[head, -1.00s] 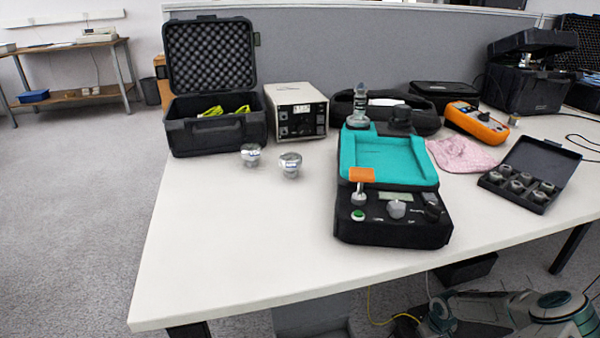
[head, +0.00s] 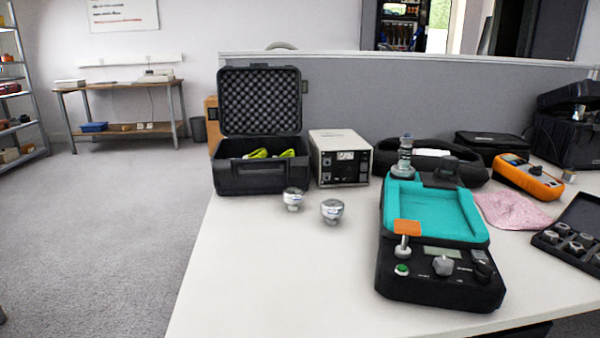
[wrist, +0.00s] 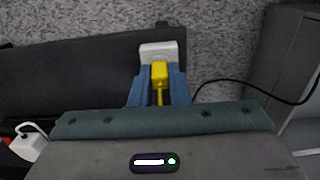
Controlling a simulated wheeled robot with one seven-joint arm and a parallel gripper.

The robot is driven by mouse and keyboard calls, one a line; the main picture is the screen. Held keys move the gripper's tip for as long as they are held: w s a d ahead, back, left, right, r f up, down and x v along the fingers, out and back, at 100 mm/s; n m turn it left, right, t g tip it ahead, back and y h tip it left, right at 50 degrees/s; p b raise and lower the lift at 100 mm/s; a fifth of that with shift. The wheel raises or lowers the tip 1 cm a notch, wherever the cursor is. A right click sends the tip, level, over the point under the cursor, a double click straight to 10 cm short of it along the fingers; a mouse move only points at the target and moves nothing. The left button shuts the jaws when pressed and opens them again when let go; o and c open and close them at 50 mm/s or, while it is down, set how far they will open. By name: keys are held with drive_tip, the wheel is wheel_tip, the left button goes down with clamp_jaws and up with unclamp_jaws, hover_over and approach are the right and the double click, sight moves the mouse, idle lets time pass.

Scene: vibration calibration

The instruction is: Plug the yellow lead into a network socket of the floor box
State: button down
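In the wrist view, my gripper (wrist: 160,82) has blue fingers that sit on both sides of the yellow plug of the yellow lead (wrist: 159,72). Its yellow cable runs back between the fingers. A pale grey-white block (wrist: 162,50) lies right at the fingertips, in front of the yellow plug. I cannot tell whether it is part of the plug, the fingers or a socket. No floor box can be made out for sure. The head view shows neither my gripper nor the lead; it shows the tabletop.
A dark flat surface (wrist: 85,75) lies left of the fingers, with grey carpet (wrist: 225,45) beyond. A black cable (wrist: 250,84) curves at right. A white plug (wrist: 27,147) is at lower left. The white table (head: 260,270) carries a black case (head: 262,178) and instruments.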

drive_tip(key=shift+r+p, duration=0.5)
drive_tip(key=shift+r, duration=0.4)
idle(0.9)
drive_tip(key=shift+r+p, duration=1.1)
drive_tip(key=shift+r, duration=0.5)
